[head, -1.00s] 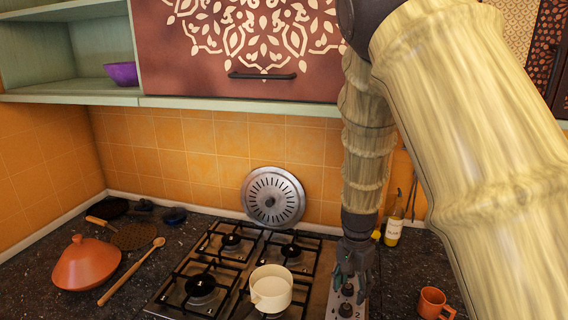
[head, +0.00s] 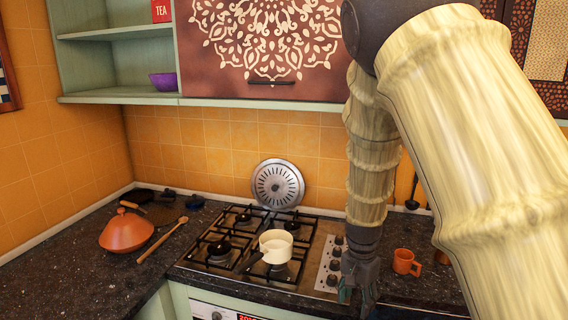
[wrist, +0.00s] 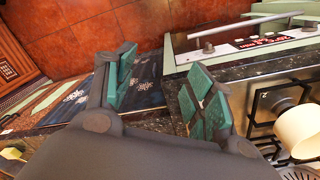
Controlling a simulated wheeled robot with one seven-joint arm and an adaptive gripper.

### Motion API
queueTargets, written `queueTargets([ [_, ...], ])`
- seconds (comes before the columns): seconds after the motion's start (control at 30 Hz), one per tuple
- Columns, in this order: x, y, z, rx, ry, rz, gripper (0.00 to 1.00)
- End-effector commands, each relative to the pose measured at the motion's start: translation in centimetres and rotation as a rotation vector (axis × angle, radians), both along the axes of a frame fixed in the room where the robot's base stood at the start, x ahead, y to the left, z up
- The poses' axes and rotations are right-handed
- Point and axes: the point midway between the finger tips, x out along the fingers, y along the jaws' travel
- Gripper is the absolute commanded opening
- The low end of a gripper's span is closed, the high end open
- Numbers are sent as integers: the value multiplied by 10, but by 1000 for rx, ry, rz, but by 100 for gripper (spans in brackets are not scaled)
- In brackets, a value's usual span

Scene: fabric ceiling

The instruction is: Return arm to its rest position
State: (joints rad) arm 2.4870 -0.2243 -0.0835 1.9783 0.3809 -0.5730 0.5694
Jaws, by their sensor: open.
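My gripper (head: 358,284) hangs pointing down at the front edge of the counter, just right of the stove knobs, in the head view. In the wrist view my gripper (wrist: 155,95) has its two green-padded fingers spread wide apart with nothing between them. My arm runs down the right side of the head view and hides part of the counter and wall behind it.
A cream pot (head: 275,247) stands on the gas stove (head: 225,285), left of my gripper. An orange mug (head: 406,263) stands to its right. An orange tagine (head: 126,232) and wooden spoon (head: 162,240) lie further left. A cabinet (head: 262,45) hangs above.

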Motion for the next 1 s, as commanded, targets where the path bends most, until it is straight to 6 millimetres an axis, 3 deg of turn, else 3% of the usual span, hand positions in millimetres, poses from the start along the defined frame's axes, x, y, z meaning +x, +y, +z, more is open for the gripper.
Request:
queueTargets([
  [0.37, -19, -14, -61, -22, 12, 69, 54],
  [0.57, -48, -25, -102, -38, 13, 128, 54],
  [0.77, -85, -38, -172, -52, 29, 229, 54],
  [1.0, -159, -51, -264, -55, 38, 402, 54],
])
